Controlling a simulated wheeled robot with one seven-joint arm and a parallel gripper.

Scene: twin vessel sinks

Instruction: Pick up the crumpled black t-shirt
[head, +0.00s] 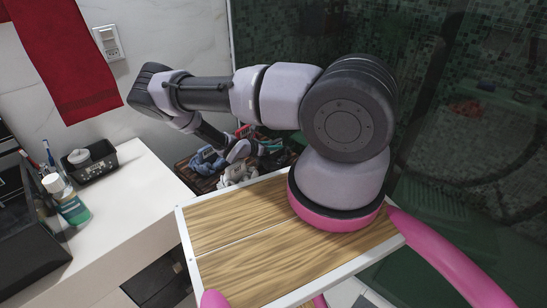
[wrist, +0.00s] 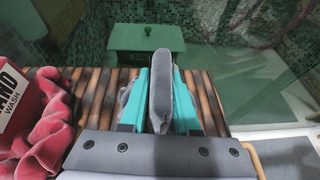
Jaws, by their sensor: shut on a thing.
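My gripper (wrist: 161,82) shows its two teal fingers in the wrist view. They are closed on an upright fold of dark grey cloth, which I take to be the crumpled black t-shirt (wrist: 160,100). The fold stands up between the fingers, and more grey cloth shows beside the left finger. Most of the t-shirt is hidden by the fingers and the gripper body. In the head view my arm reaches down into the heap of clothes, and I cannot make out the t-shirt clearly there.
The heap lies on a brown slatted surface (wrist: 95,95). A pink-red cloth (wrist: 45,135) and a hand-wash box (wrist: 12,98) are at left. Blue-grey (head: 207,161) and whitish cloths (head: 238,173) lie nearby. A white counter (head: 125,200) stands left and dark glass (head: 430,150) right.

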